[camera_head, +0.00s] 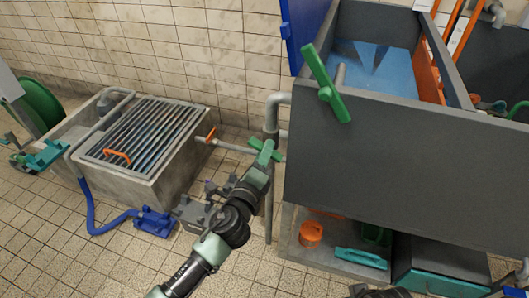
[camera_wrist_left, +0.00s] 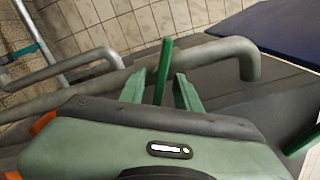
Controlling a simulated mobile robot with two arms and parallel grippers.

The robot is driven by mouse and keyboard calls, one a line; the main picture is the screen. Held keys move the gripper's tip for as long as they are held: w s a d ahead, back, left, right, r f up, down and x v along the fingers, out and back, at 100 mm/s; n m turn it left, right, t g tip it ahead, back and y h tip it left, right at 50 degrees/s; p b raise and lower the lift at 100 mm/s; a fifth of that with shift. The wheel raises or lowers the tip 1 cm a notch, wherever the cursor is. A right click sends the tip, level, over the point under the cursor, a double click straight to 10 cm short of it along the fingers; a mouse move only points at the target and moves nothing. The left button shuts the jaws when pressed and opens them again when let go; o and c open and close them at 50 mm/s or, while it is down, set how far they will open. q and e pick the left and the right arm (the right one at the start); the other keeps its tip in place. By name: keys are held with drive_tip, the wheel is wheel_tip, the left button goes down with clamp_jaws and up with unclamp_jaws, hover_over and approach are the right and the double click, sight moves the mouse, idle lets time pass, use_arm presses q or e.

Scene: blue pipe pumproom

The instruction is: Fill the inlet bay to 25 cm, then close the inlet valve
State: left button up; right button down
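A dark grey tank, apparently the bay (camera_head: 400,150), stands at right with blue water (camera_head: 375,68) inside; its depth cannot be read. A long green lever (camera_head: 326,84) sits tilted on the tank's front left corner. A smaller green valve handle (camera_head: 277,151) is on the grey pipework left of the tank. My left gripper (camera_head: 267,148) is at this smaller handle. In the left wrist view a green handle bar (camera_wrist_left: 163,70) stands between the open fingers (camera_wrist_left: 160,88), with gaps seen at both sides. Which valve is the inlet is not marked.
A concrete basin (camera_head: 165,182) with a metal grate and an orange handle stands at left. A blue hose (camera_head: 92,215) lies on the floor beside it. Under the tank are an orange container (camera_head: 311,234) and a teal box (camera_head: 440,281).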

use_arm(q)
drive_tip(key=shift+w+d, duration=0.1)
drive_tip(key=shift+w, duration=0.2)
clamp_jaws()
